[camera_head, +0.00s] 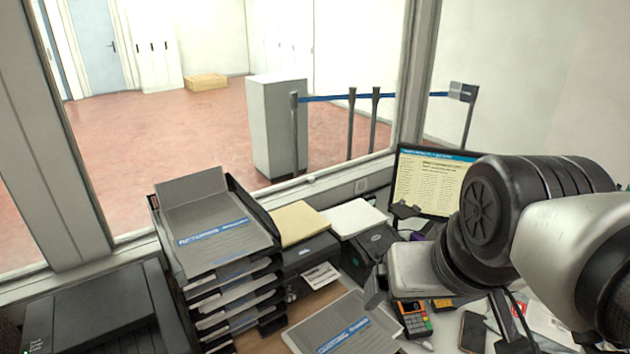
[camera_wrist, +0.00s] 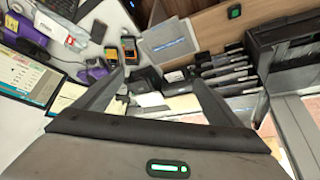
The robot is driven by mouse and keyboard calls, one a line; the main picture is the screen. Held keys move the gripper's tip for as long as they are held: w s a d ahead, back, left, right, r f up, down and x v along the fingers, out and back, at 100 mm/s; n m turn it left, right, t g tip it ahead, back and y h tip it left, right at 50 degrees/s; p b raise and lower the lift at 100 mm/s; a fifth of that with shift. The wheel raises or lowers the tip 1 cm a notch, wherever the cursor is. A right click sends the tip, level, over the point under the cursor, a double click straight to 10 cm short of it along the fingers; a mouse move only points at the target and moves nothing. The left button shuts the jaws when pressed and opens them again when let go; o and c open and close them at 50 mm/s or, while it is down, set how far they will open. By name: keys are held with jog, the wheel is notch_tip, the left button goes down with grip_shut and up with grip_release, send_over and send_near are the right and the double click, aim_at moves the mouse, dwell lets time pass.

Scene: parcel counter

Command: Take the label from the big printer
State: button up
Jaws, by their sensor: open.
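Two dark label printers stand side by side behind the counter's middle. The left one, which looks bigger, is the black printer (camera_head: 308,252) beside the tray stack, with a tan pad on top.
A black letter-tray stack (camera_head: 225,262) stands close left of the printers. A grey printed folder (camera_head: 342,328) lies in front. A card terminal (camera_head: 414,318), a phone (camera_head: 472,331) and a monitor (camera_head: 432,180) are to the right. A large black machine (camera_head: 100,315) fills the lower left.

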jog(key=n+g+y+p, duration=0.2)
jog(key=n+g+p, duration=0.15)
jog(key=n, duration=0.35)
send_over(324, 278)
jog(key=s+d, duration=0.1)
jog(key=s, duration=0.1)
notch_tip(324, 278, down, 24)
jog(key=b+x, duration=0.1)
jog(key=x, duration=0.2)
jog(key=d+b+x, duration=0.1)
jog(key=b+x, duration=0.1)
jog(key=x, duration=0.1)
jog(key=b+x, duration=0.1)
jog(key=x, duration=0.3)
jog(key=shift+s+d+f+b, duration=0.15)
jog(key=shift+s+d+b, duration=0.15)
jog(key=shift+s, duration=0.1)
jog(key=shift+b+x, duration=1.05)
